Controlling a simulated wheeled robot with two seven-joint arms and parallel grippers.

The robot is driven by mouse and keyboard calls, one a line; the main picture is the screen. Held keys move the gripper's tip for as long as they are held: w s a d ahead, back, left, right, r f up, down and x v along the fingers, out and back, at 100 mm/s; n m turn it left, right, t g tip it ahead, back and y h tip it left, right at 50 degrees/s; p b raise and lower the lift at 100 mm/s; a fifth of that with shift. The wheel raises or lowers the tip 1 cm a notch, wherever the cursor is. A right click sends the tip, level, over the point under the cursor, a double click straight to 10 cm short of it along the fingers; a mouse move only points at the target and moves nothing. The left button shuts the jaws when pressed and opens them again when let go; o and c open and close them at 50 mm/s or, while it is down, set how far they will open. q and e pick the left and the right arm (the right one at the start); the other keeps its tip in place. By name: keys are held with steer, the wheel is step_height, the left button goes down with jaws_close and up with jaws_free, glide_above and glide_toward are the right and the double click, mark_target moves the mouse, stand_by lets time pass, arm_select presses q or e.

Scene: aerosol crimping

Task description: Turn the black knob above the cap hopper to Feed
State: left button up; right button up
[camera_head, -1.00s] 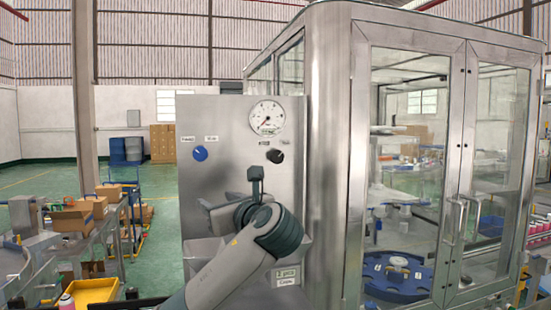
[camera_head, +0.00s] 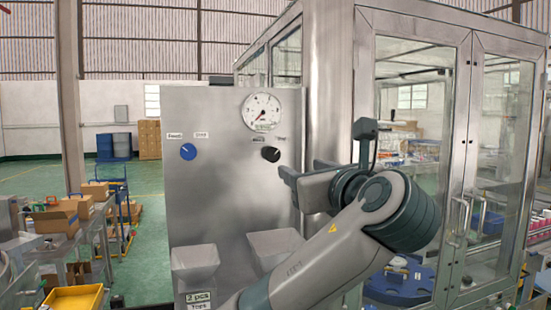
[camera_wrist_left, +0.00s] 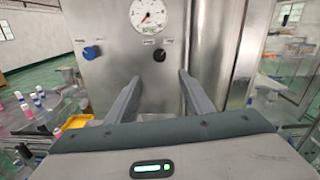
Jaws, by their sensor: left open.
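The black knob (camera_head: 271,154) sits on the grey metal panel (camera_head: 225,195), below a round dial gauge (camera_head: 262,112). Small labels flank it above; their words and the knob's setting are too small to read. It also shows in the left wrist view (camera_wrist_left: 160,55), just beyond the fingertips and roughly centred between them. The cap hopper (camera_head: 272,244) juts from the panel below the knob, partly hidden by my arm. My left gripper (camera_head: 299,169) is open and empty, to the lower right of the knob in the head view, apart from it. My right gripper is not in view.
A blue knob (camera_head: 188,152) is left of the black one, above a second hopper (camera_head: 195,258) with a "2 pcs" label. A glass-doored steel cabinet (camera_head: 415,150) stands close on the right. A yellow tray (camera_head: 75,299) and cartons are at the left.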

arm_select(q)
steer(key=shift+p+x, duration=0.7)
steer(key=shift+x, duration=0.8)
steer(key=p, duration=0.9)
glide_toward(274, 157)
steer(key=x, duration=0.7)
steer(key=shift+a+r, duration=0.1)
steer(key=shift+r, duration=0.1)
steer(key=shift+w+a+f, duration=0.1)
steer(key=shift+w+a, duration=0.1)
steer(key=shift+w, duration=0.45)
steer(key=shift+f, duration=0.1)
steer(key=c, duration=1)
